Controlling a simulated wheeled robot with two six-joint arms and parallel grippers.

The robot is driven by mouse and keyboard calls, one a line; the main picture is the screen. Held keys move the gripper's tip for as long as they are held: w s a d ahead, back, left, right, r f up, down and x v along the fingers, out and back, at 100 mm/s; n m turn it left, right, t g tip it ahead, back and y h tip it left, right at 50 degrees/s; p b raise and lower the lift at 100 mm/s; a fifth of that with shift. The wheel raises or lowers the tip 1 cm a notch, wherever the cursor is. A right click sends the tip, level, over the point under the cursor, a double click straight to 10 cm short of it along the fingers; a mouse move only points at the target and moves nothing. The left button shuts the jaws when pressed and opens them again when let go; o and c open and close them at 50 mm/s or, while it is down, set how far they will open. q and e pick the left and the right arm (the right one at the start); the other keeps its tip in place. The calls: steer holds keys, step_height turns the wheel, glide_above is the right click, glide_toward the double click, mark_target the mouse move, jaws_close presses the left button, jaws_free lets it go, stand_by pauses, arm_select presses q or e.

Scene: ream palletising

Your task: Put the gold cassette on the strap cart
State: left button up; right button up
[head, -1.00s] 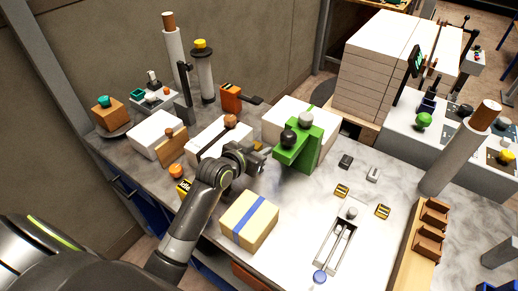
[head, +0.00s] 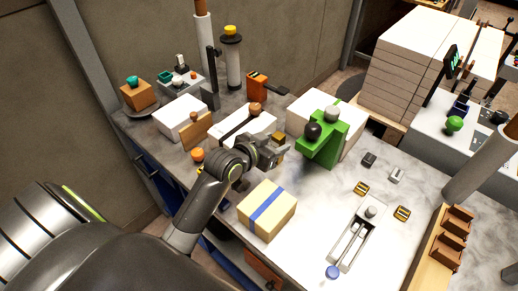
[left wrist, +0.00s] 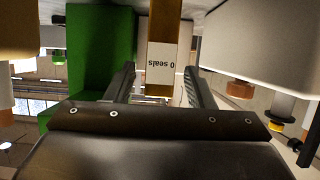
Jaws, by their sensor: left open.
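The gold cassette (head: 279,139) is a small upright block just left of the green tool (head: 325,138) on the table in the head view. In the left wrist view the gold cassette (left wrist: 160,75) bears a white label reading "0 seals", seen upside down. My left gripper (head: 284,152) is open at the cassette. In the left wrist view its two fingers (left wrist: 160,88) stand on either side of the cassette, with gaps showing. The cassette's lower part is hidden in the head view. I cannot tell which thing is the strap cart. My right gripper is not in view.
A railed slide (head: 356,235) and small black-yellow blocks (head: 361,188) lie to the right. Bare marble tabletop (head: 318,205) shows between the box and slide.

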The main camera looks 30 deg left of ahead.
arm_select(q)
steer(key=v, duration=0.8)
steer(key=shift+s, duration=0.1)
stand_by(0.3)
